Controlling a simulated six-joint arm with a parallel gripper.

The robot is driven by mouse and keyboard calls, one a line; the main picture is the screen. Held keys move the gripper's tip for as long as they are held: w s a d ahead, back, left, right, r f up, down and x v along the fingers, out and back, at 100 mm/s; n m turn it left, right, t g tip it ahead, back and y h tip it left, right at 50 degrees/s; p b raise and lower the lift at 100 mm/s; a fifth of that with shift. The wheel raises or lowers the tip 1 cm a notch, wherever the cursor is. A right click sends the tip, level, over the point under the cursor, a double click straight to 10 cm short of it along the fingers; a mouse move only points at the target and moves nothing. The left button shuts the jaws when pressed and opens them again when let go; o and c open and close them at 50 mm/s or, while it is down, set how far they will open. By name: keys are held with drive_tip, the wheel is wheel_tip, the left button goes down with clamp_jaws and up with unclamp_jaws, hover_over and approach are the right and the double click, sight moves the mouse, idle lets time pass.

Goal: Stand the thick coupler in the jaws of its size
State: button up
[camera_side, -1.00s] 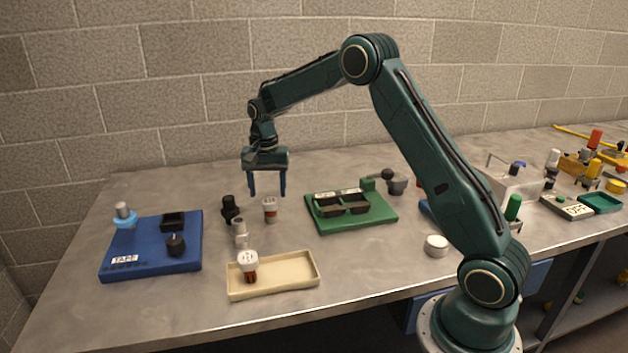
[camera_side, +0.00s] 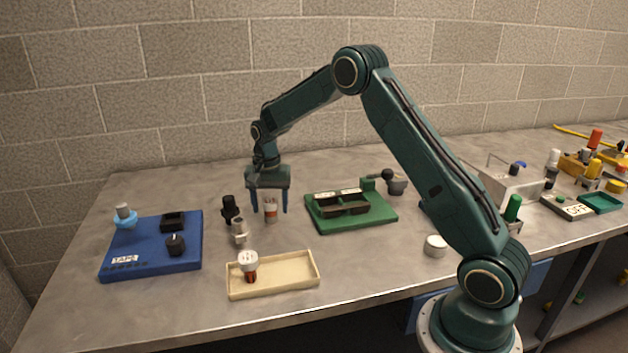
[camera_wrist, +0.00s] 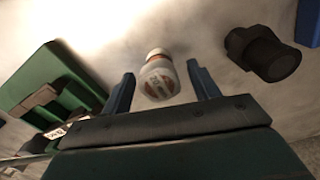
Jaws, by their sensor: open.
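My gripper (camera_side: 269,206) is open and low. Its two fingers stand either side of a small white cylinder with an orange-brown printed label (camera_side: 271,213); in the wrist view the cylinder (camera_wrist: 158,78) lies between the fingers, with gaps on both sides. A black stepped fitting (camera_side: 229,209) stands just left of it and also shows in the wrist view (camera_wrist: 265,55). A grey metallic fitting (camera_side: 239,232) stands in front of that. I cannot tell for sure which piece is the thick coupler. A green base (camera_side: 375,217) carries dark jaws (camera_side: 343,207) with white labels, too small to read.
A cream tray (camera_side: 300,284) holds a white-capped red piece (camera_side: 249,266) at the front. A blue board (camera_side: 145,245) with knobs is at left. A white round cap (camera_side: 436,246) lies at right. Bare table separates the labelled cylinder from the green base.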

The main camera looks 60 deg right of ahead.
sight(270, 200)
drive_tip(key=c, duration=1.3)
drive_tip(key=shift+o, duration=0.2)
drive_tip(key=shift+r, duration=0.1)
wheel_tip(270, 200, up, 20)
